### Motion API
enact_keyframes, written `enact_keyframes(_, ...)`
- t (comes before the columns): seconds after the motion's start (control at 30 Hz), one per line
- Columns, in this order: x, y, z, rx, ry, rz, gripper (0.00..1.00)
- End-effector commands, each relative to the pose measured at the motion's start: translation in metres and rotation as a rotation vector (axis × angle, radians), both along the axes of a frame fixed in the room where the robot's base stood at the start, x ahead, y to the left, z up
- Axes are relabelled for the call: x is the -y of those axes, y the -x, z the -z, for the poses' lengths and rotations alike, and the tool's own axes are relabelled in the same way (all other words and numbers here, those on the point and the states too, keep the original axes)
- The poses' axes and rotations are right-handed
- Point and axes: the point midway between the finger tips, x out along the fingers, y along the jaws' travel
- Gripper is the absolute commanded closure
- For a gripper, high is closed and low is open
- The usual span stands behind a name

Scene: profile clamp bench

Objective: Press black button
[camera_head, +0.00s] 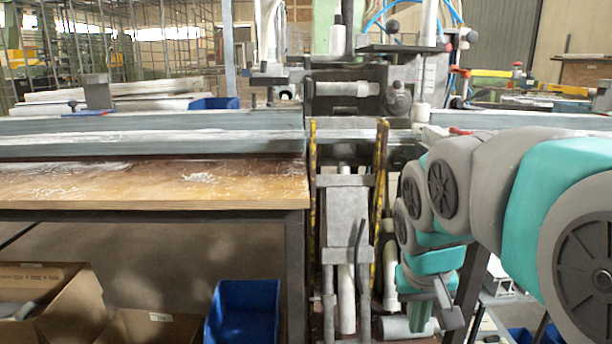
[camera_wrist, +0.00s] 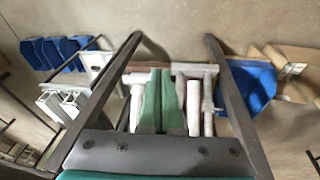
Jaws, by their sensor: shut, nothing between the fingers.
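I cannot make out a black button for certain in either view. The clamp machine (camera_head: 345,105) stands at the centre of the head view, with a black ball knob (camera_head: 393,26) near its top and a dark round knob (camera_head: 398,98) lower on its right side. My gripper (camera_head: 421,322) hangs low at the right of the machine's lower frame, well below the bench top, pointing down. In the wrist view its two green fingers (camera_wrist: 160,75) are together and hold nothing.
Long metal profiles (camera_head: 150,142) lie along the wooden bench (camera_head: 150,190) at left. Below stand a blue bin (camera_head: 243,312) and cardboard boxes (camera_head: 50,300). Yellow-black striped bars (camera_head: 379,190) and upright pipes flank the machine's lower frame, close to my arm.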

Motion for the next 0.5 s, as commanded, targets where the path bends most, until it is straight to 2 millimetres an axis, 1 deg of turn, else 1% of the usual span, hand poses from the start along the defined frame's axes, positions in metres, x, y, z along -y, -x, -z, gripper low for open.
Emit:
enact_keyframes(0.03, -0.003, 0.028, 0.014, -0.049, -0.011, -0.011, 1.00)
enact_keyframes(0.07, -0.005, 0.044, 0.023, -0.079, -0.020, -0.017, 1.00)
enact_keyframes(0.1, -0.008, 0.065, 0.035, -0.118, -0.031, -0.028, 1.00)
enact_keyframes(0.17, -0.013, 0.096, 0.050, -0.172, -0.050, -0.039, 1.00)
enact_keyframes(0.2, -0.016, 0.116, 0.061, -0.210, -0.062, -0.046, 1.00)
enact_keyframes(0.27, -0.020, 0.142, 0.073, -0.252, -0.080, -0.055, 1.00)
enact_keyframes(0.3, -0.023, 0.157, 0.081, -0.280, -0.091, -0.059, 1.00)
enact_keyframes(0.4, -0.028, 0.185, 0.094, -0.329, -0.112, -0.067, 1.00)
enact_keyframes(0.5, -0.031, 0.201, 0.101, -0.356, -0.124, -0.070, 1.00)
